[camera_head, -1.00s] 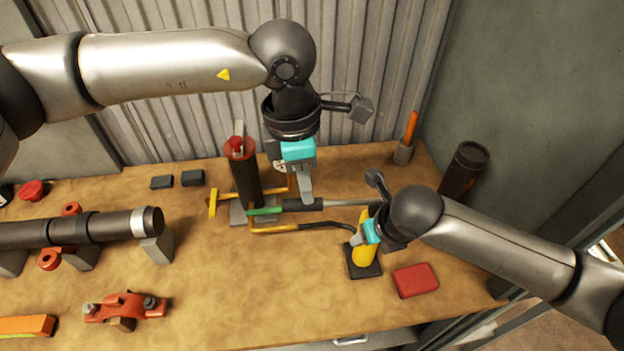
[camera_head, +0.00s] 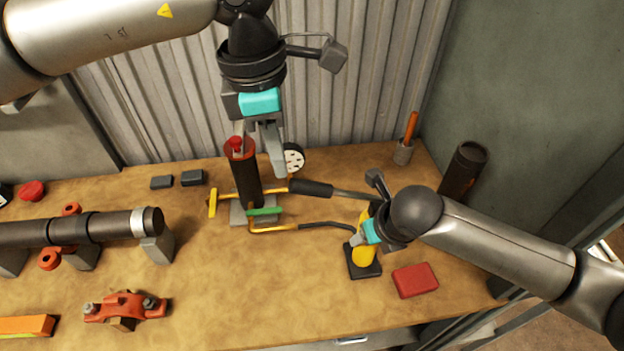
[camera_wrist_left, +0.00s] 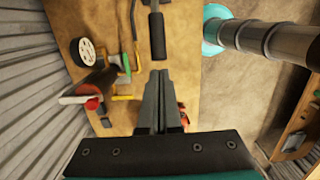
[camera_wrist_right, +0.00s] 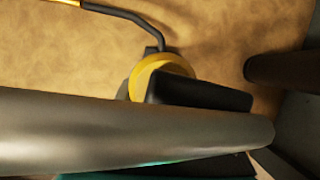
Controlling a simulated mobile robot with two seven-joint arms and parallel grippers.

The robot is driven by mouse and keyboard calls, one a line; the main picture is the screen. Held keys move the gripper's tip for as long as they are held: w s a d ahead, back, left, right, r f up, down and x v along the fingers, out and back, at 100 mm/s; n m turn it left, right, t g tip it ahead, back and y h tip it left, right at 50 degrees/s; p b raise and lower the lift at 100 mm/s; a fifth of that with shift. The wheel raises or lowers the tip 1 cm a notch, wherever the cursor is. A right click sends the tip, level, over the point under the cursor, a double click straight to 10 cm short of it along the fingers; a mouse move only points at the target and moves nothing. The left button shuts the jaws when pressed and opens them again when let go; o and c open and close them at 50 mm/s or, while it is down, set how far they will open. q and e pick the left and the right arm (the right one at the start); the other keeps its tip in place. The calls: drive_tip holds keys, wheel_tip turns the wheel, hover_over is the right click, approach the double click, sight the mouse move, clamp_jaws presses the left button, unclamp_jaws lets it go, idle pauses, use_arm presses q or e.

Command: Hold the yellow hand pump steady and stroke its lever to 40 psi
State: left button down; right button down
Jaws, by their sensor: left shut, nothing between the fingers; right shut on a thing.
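The yellow hand pump (camera_head: 363,256) stands on a black base plate on the bench. My right gripper (camera_head: 368,232) is shut on its body; in the right wrist view the pump (camera_wrist_right: 163,68) is partly covered by my arm. The pump's grey lever (camera_head: 355,195) reaches left and ends in a black grip (camera_head: 310,188). My left gripper (camera_head: 279,172) is shut and empty, up and left of the grip. In the left wrist view, its fingers (camera_wrist_left: 158,75) point at the grip (camera_wrist_left: 157,36) with a gap between. The dial gauge (camera_head: 294,159) is too small to read.
A black riser cylinder with a red top (camera_head: 245,175), yellow handles and a green-handled valve (camera_head: 264,211) stand left of the lever. A black hose (camera_head: 328,224) runs to the pump. A red block (camera_head: 414,280) lies right of the pump. The front middle of the bench is clear.

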sight(308, 183)
use_arm(q)
wheel_tip(308, 183, up, 6)
drive_tip(key=shift+a, duration=0.3)
idle(0.6)
drive_tip(key=shift+w+d+f, duration=0.1)
drive_tip(key=shift+d+f, duration=0.15)
drive_tip(key=shift+d, duration=0.35)
drive_tip(key=shift+w+d+f, duration=0.1)
drive_tip(key=shift+d+f, duration=0.1)
drive_tip(key=shift+d, duration=0.4)
drive_tip(key=shift+w+d+f, duration=0.1)
drive_tip(key=shift+d+f, duration=0.15)
drive_tip(key=shift+d, duration=0.35)
drive_tip(key=shift+f, duration=0.15)
drive_tip(key=shift+d+f, duration=0.15)
drive_tip(key=shift+f, duration=1.5)
drive_tip(key=shift+d+f, duration=0.15)
drive_tip(key=shift+f, duration=1.5)
drive_tip(key=shift+f, duration=0.1)
